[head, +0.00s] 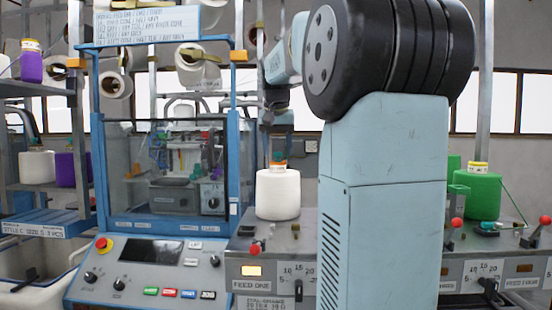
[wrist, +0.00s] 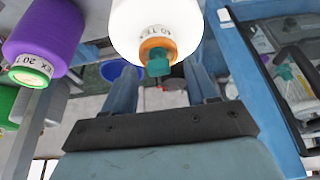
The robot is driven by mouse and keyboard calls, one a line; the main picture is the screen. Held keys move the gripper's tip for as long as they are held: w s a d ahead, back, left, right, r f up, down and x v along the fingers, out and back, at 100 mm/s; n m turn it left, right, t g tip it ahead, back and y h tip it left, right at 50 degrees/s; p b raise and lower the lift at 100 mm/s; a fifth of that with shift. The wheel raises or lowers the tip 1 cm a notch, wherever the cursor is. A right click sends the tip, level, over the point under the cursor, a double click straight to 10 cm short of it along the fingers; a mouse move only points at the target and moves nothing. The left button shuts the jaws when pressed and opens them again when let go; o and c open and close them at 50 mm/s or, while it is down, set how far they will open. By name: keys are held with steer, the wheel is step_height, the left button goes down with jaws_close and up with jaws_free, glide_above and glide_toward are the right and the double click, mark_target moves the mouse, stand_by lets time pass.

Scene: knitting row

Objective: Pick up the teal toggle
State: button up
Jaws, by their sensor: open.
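A small teal block, which looks like the teal toggle (wrist: 158,64), sits on the orange top of a white yarn cone in the wrist view. In the head view its teal colour shows faintly at the top of the white cone (head: 278,195). My gripper (wrist: 161,74) is open, with one finger on each side of the teal block in the wrist picture. Nothing is held. I cannot tell whether a finger touches the block. In the head view my gripper points down above the white cone, its fingertips small and hard to make out.
The white cone stands on a grey machine bed (head: 330,232) with levers. A blue-framed glazed cabinet (head: 240,150) is close at its left. My own large arm stands close at right. A green cone (head: 484,197) is farther right. A purple cone (wrist: 45,40) shows in the wrist view.

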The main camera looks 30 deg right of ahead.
steer(key=shift+w+f, duration=0.1)
steer(key=shift+f, duration=0.15)
steer(key=c, duration=0.9)
steer(key=shift+r, duration=0.1)
steer(key=shift+r, duration=0.35)
step_height(320, 180, up, 2)
steer(key=shift+r, duration=0.25)
steer(key=s+a+r, duration=0.1)
steer(key=s+r, duration=0.2)
steer(key=s, duration=0.1)
steer(key=s+a+r, duration=0.1)
steer(key=s+r, duration=0.2)
steer(key=s, duration=0.2)
steer(key=s+a+r, duration=0.2)
steer(key=s+r, duration=0.1)
steer(key=s, duration=0.1)
steer(key=shift+s+a+r, duration=0.1)
steer(key=shift+s+r, duration=0.1)
steer(key=shift+r, duration=0.1)
